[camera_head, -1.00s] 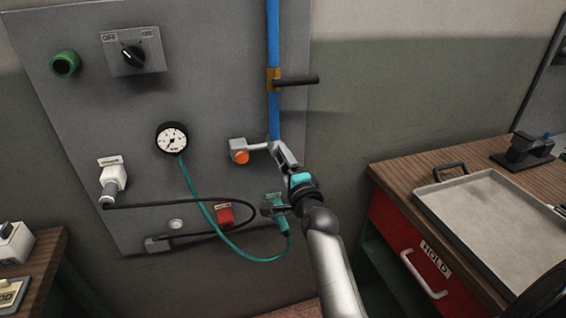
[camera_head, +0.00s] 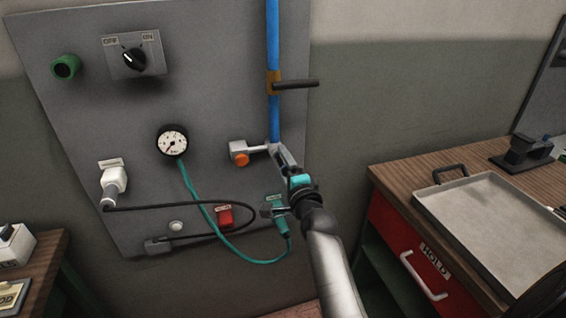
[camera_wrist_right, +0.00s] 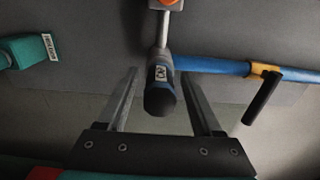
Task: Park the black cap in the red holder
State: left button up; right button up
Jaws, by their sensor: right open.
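The black cap (camera_wrist_right: 160,98) sits on the end of a grey fitting with a blue band and a small label. In the right wrist view it lies between the two fingers of my right gripper (camera_wrist_right: 157,78), with gaps visible on both sides. In the head view my right gripper (camera_head: 280,152) is open just below the blue pipe and beside the orange-ended valve, and hides the cap there. The red holder (camera_head: 225,215) is on the grey panel, left of and below the gripper. My left gripper is out of view.
A blue pipe (camera_head: 273,40) with a black lever (camera_head: 297,84) runs above the gripper. A teal connector (camera_head: 276,215) and hose hang close below it. A pressure gauge (camera_head: 172,141) and black cable (camera_head: 180,206) are left. A workbench with a tray (camera_head: 480,182) stands right.

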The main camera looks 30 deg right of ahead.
dwell(0.7)
grip_shut()
dwell(0.5)
dwell(0.8)
jog(key=shift+p+v, duration=0.75)
jog(key=shift+v, duration=0.2)
jog(key=shift+p+v, duration=0.85)
jog(key=shift+v, duration=1.2)
jog(key=shift+a, duration=0.1)
jog(key=shift+s, duration=0.15)
